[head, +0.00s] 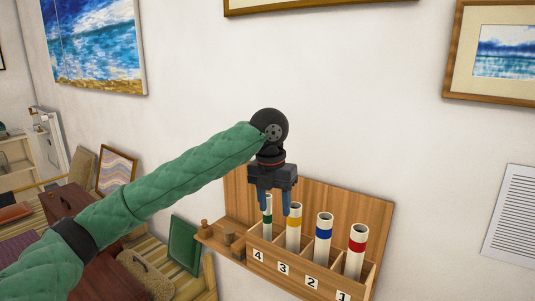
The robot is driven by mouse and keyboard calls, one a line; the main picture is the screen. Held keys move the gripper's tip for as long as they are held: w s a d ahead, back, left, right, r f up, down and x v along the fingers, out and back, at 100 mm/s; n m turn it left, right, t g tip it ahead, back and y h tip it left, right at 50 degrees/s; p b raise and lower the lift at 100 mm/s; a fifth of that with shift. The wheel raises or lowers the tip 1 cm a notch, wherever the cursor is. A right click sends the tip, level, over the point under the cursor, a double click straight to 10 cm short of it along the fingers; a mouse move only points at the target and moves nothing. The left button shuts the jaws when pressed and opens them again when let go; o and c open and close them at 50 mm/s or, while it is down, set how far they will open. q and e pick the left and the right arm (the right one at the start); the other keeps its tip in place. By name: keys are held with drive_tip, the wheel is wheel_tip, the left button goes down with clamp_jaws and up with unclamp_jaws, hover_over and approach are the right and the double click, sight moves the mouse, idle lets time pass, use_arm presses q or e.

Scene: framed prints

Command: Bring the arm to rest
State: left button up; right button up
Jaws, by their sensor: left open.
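My left gripper (275,210) hangs from my green-sleeved left arm with its fingers pointing down and apart. It is over the left part of a wooden wall rack (340,207). The rack's numbered slots hold white tubes with coloured bands: a green-banded tube (267,217) by 4, a yellow-banded tube (293,226) by 3, a blue-banded tube (323,240) by 2 and a red-banded tube (355,249) by 1. The fingers overlap the green-banded and yellow-banded tubes in the picture; I cannot tell whether they touch. My right gripper is out of view.
A small wooden shelf (213,238) with wooden pieces joins the rack's left side. Framed prints (505,50) and a vented white panel (514,215) are on the wall. A green frame (184,245), cases and another frame (116,170) stand lower left.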

use_arm(q)
drive_tip(key=s+f+n+t+h, duration=0.1)
drive_tip(key=s+f+n+h, duration=0.1)
drive_tip(key=s+f+n, duration=0.5)
drive_tip(key=s+f+n+h, duration=0.1)
drive_tip(key=f+n, duration=0.5)
drive_tip(key=f, duration=0.6)
drive_tip(key=s+f+n+t+h, duration=0.1)
drive_tip(key=s+f+n+h, duration=0.1)
drive_tip(key=s+f+n, duration=0.5)
drive_tip(key=s+a+f+n+t+y, duration=0.1)
drive_tip(key=s+a+f+n+y, duration=0.2)
drive_tip(key=s+a+f+n, duration=0.7)
drive_tip(key=s+a+f+n+y, duration=0.3)
drive_tip(key=s+a+f+n, duration=0.55)
drive_tip(key=s+a, duration=0.35)
drive_tip(key=d+f+g, duration=0.1)
drive_tip(key=d+f, duration=0.1)
drive_tip(key=f, duration=0.9)
drive_tip(key=s+d+f+h, duration=0.1)
drive_tip(key=d+f, duration=0.1)
drive_tip(key=f, duration=0.9)
drive_tip(key=shift+d+f+n+g, duration=0.2)
drive_tip(key=shift+f+n+g, duration=0.15)
drive_tip(key=shift+n+g, duration=0.1)
